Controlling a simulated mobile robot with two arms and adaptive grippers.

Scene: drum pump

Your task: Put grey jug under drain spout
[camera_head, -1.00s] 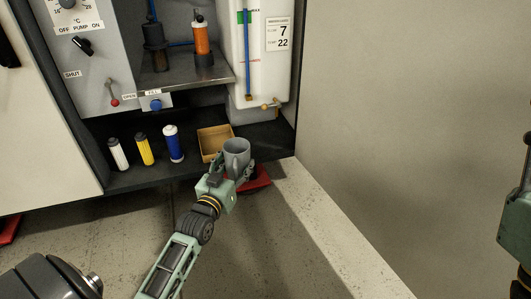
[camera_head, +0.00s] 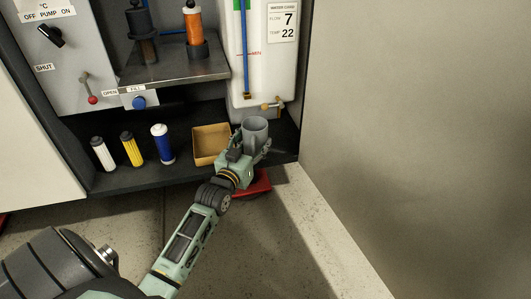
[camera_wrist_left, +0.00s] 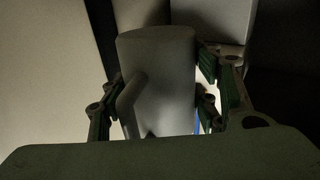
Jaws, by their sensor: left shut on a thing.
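The grey jug (camera_head: 257,131) is held upright by my left gripper (camera_head: 252,147) at the right end of the cabinet's lower shelf. In the left wrist view the jug (camera_wrist_left: 165,75) stands between the two fingers (camera_wrist_left: 160,105), its handle towards the camera. In the head view the jug appears just below and slightly left of the spout. I cannot tell whether the jug touches the shelf. My right gripper is not in view.
An open cardboard box (camera_head: 211,145) stands left of the jug. White (camera_head: 103,153), yellow (camera_head: 132,148) and blue (camera_head: 162,143) cartridges stand farther left on the shelf. A red object (camera_head: 262,183) lies on the floor below my gripper. The cabinet's right side wall is close.

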